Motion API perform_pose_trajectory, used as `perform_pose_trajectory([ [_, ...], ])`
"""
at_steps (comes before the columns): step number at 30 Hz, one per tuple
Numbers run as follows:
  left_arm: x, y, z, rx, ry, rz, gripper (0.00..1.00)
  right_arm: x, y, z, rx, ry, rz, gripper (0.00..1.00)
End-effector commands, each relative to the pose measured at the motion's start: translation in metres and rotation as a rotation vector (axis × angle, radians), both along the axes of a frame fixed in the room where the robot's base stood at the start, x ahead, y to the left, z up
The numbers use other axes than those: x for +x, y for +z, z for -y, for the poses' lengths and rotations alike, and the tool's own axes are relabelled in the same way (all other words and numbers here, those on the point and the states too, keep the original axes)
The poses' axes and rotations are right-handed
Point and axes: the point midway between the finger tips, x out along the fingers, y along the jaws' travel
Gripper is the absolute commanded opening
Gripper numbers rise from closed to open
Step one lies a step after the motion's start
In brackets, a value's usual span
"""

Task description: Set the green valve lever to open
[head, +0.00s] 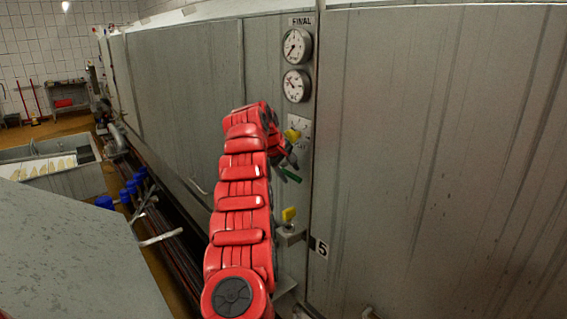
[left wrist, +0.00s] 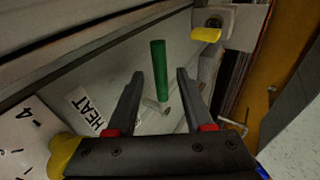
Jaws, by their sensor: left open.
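The green valve lever (head: 291,175) shows just past my left gripper (head: 285,160) in the head view, on the narrow panel below the gauges. In the left wrist view the green lever (left wrist: 159,65) appears between the two dark fingers of my left gripper (left wrist: 159,76). The gripper is open, with a gap on both sides of the lever. I cannot tell how deep the lever sits between the fingers or whether anything touches. A pale stem (left wrist: 156,106) shows near one end of the lever. My right gripper is not in view.
A yellow handle (head: 291,134) is above the lever and another yellow handle (head: 288,214) below it. Two gauges (head: 297,45) are higher up. Large grey metal walls (head: 430,150) flank the panel.

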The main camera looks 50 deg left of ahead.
Motion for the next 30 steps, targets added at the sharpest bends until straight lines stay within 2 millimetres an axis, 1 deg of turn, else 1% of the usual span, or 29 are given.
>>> perform_pose_trajectory([
  [2, -0.003, 0.004, 0.001, 0.000, 0.000, 0.001, 0.52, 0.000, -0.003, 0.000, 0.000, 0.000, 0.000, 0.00],
  [6, -0.016, 0.021, 0.003, 0.003, 0.002, 0.003, 0.52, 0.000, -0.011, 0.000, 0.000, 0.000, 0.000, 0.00],
  [12, -0.047, 0.073, 0.007, 0.007, 0.004, 0.007, 0.52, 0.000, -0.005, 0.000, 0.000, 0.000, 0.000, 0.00],
  [15, -0.063, 0.096, 0.011, 0.005, 0.003, 0.004, 0.52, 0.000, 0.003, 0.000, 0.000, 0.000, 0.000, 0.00],
  [16, -0.065, 0.103, 0.013, 0.007, 0.001, 0.006, 0.52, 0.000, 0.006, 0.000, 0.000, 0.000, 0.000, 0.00],
  [17, -0.064, 0.107, 0.014, 0.004, -0.002, 0.008, 0.52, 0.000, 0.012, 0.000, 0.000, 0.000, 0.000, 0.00],
  [21, -0.068, 0.116, 0.015, 0.004, -0.002, 0.010, 0.52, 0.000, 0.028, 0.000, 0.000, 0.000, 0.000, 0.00],
  [28, -0.080, 0.123, 0.018, -0.002, -0.002, 0.001, 0.52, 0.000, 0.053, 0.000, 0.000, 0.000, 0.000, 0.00],
  [30, -0.084, 0.134, 0.018, -0.001, 0.000, 0.003, 0.52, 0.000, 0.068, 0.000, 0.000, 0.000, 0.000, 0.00],
])
